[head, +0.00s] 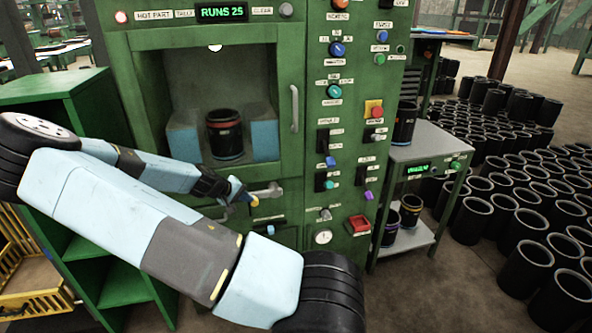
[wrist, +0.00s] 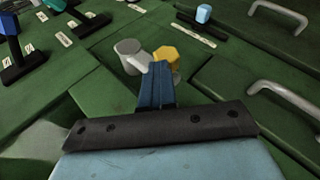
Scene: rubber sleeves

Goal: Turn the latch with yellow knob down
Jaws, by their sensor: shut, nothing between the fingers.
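The latch is a grey metal piece on the green machine front. In the wrist view it has a round grey pivot (wrist: 127,48) and a short arm leading to a yellow six-sided knob (wrist: 168,56). In the head view the yellow knob (head: 254,201) shows small, below and left of the grey latch arm (head: 267,191). My gripper (head: 243,195) is right beside the knob in the head view. In the wrist view my gripper (wrist: 158,72) has its blue fingers together, overlapping the near side of the knob and arm. I cannot tell whether they touch it.
The machine's window opening (head: 215,110) holds a black sleeve (head: 225,135) between blue blocks. A vertical grey handle (head: 294,108) is right of it. A panel of coloured knobs (head: 337,48) stands further right, beside a grey side table (head: 425,147). Green shelving (head: 60,85) is left.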

